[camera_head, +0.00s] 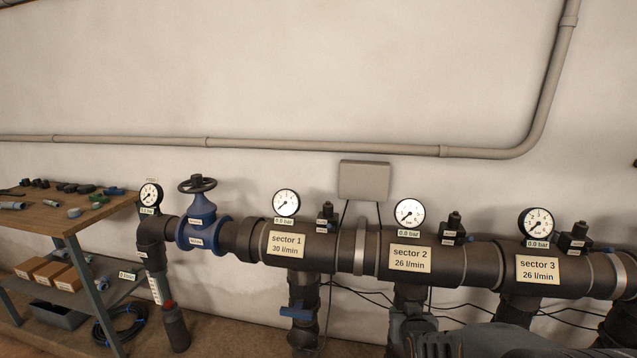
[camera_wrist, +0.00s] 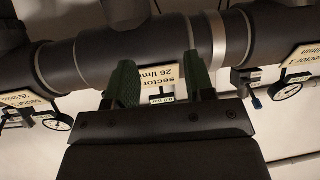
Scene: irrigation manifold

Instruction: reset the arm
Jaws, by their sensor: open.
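In the wrist view my gripper (camera_wrist: 160,78) shows two green fingers spread apart with nothing between them. Beyond them, upside down, is the dark manifold pipe with a label plate (camera_wrist: 157,76) reading 26 l/min, partly hidden by a finger. I cannot tell whether the fingers touch the pipe. In the head view the manifold pipe (camera_head: 336,250) runs along the wall with plates for sector 1 (camera_head: 287,244), sector 2 (camera_head: 410,257) and sector 3 (camera_head: 537,269).
A blue handwheel valve (camera_head: 202,219) sits at the pipe's left end. Gauges, such as the sector 1 gauge (camera_head: 285,203), stand above the pipe. A shelf (camera_head: 62,216) with small fittings is at the left. A grey box (camera_head: 364,181) is on the wall. The wall above is mostly clear.

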